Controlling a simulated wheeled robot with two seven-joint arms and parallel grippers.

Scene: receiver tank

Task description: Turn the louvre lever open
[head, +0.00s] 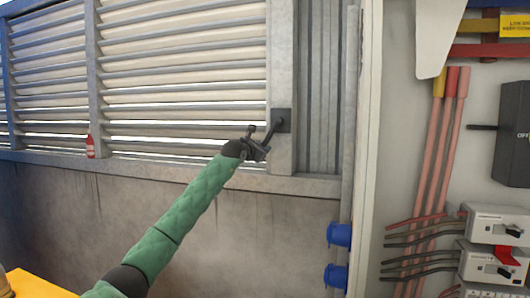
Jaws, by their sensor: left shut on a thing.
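The louvre (185,65) is a wall panel of pale horizontal slats in a grey frame, with bright gaps showing between some slats. Its lever (269,131) is a dark bar that slants down and left from a dark square plate (281,120) on the frame post. My left gripper (261,148), on a green-sleeved arm from the lower left, is at the lever's lower end and shut on it. The fingers hide that end of the lever. My right gripper is not in view.
A small red bottle-like object (90,146) stands on the sill at left. Blue sockets (339,234) are on the wall right of the arm. Pink pipes (440,150) and grey switch boxes (495,223) fill the right side. A yellow surface (35,285) shows at lower left.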

